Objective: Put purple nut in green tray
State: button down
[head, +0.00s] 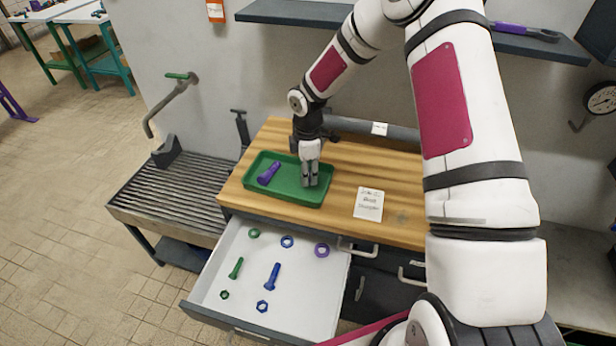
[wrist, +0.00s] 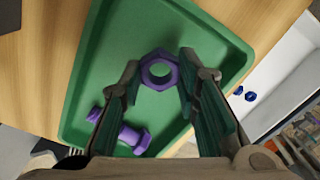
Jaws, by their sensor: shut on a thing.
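The purple nut, a hexagonal ring, shows in the wrist view (wrist: 147,82) between my fingertips. My gripper (head: 310,182) points down over the right part of the green tray (head: 290,196), and its fingertips also show in the wrist view (wrist: 160,72). It is shut on the nut. In the head view the fingers hide the nut. The tray's floor lies behind the nut in the wrist view (wrist: 120,45). I cannot tell whether the nut touches the floor. A purple bolt (head: 268,174) lies in the tray's left part, apart from the nut.
The tray sits on a wooden worktop (head: 400,185) beside a white label card (head: 368,203). Below, an open drawer (head: 222,262) holds a purple ring (head: 322,250), a blue bolt (head: 272,276), a green bolt (head: 236,268) and several small rings and nuts.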

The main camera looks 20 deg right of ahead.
jog(key=shift+f, duration=0.95)
jog(key=shift+f, duration=0.2)
jog(key=c, duration=1.2)
grip_release()
jog(key=shift+r, duration=0.1)
